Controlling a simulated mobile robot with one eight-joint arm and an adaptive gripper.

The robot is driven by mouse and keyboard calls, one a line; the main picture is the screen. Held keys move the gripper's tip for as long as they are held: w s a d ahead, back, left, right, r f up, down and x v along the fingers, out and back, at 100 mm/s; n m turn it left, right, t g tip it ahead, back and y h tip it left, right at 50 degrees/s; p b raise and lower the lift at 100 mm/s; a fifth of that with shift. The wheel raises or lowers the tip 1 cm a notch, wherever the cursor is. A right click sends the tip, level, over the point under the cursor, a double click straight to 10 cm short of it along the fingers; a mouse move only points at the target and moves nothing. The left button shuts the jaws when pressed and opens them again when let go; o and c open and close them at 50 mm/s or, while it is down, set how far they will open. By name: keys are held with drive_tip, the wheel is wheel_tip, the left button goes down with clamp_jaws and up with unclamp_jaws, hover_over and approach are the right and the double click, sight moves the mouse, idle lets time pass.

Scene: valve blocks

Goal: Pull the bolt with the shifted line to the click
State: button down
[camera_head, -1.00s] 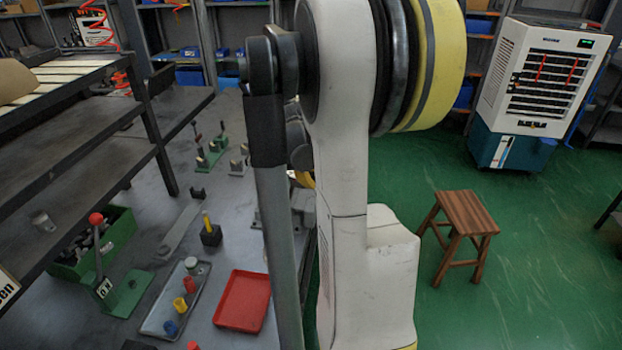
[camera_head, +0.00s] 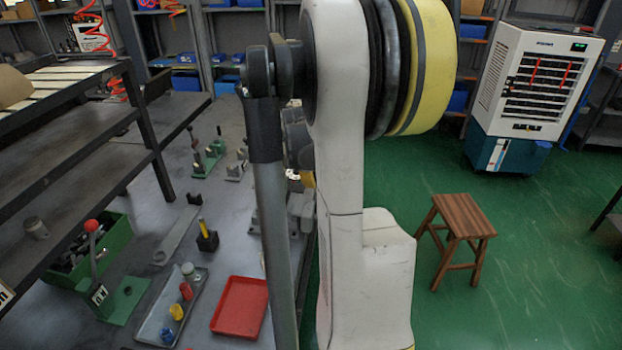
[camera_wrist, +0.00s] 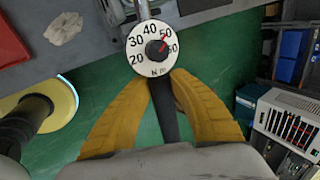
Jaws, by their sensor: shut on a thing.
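In the wrist view my gripper (camera_wrist: 167,88) has its two yellow fingers closed around the dark handle of a torque wrench (camera_wrist: 166,112). The wrench has a round white dial (camera_wrist: 154,51) marked in N·m with a red pointer on its right side, near the 50 mark. Its metal shaft runs up out of the picture past the dial. The wrench's far end and any bolt with a shifted line are out of the wrist view. In the head view my arm hides most of the gripper and the work spot, so I cannot tell what the wrench touches.
The grey bench holds a red tray (camera_head: 240,307), a grey tray (camera_head: 150,327) of coloured pieces, a green lever stand (camera_head: 128,296) and a black block (camera_head: 207,240). A dark shelf rack (camera_head: 95,125) stands left. A wooden stool (camera_head: 456,222) and cooler (camera_head: 535,80) stand right on open green floor.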

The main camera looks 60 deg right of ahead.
drive_tip(key=shift+w+d+n, duration=0.2)
drive_tip(key=shift+d+n, duration=0.3)
drive_tip(key=shift+d, duration=0.1)
drive_tip(key=shift+a, duration=0.15)
drive_tip(key=shift+s+a+m, duration=0.3)
drive_tip(key=shift+a+m, duration=0.5)
drive_tip(key=shift+a, duration=0.05)
drive_tip(key=shift+w+d+n, duration=0.2)
drive_tip(key=shift+d+n, duration=0.25)
drive_tip(key=shift+d, duration=0.15)
drive_tip(key=shift+w+d+n, duration=0.2)
drive_tip(key=shift+d+n, duration=0.25)
drive_tip(key=shift+d, duration=0.1)
drive_tip(key=shift+r, duration=0.15)
drive_tip(key=shift+r+p, duration=2.6)
drive_tip(key=shift+r, duration=0.9)
drive_tip(key=shift+f, duration=0.1)
